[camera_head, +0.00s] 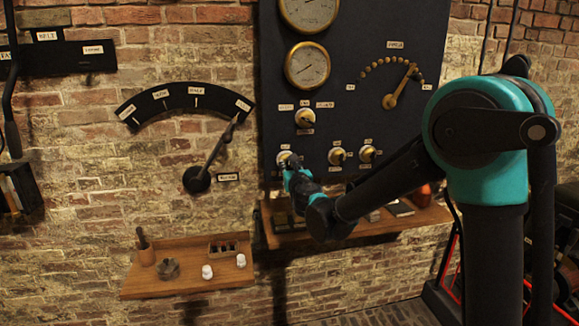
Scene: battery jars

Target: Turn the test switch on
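A dark panel (352,100) on the brick wall carries several small brass switches with label plates too small to read, so I cannot tell which is the test switch. In the lower row are a left switch (284,157), a middle switch (337,156) and a right switch (367,154). Another switch (305,118) sits above the row. My gripper (290,170) is at the left switch and partly covers it. I cannot tell whether it touches the switch, or whether its fingers are open or shut.
Two round gauges (307,66) and a brass dial lever (402,88) are higher on the panel. A large wall lever (211,160) is left of the panel. A wooden shelf (140,285) with small items is lower left; another shelf (400,222) runs below the panel, behind my arm.

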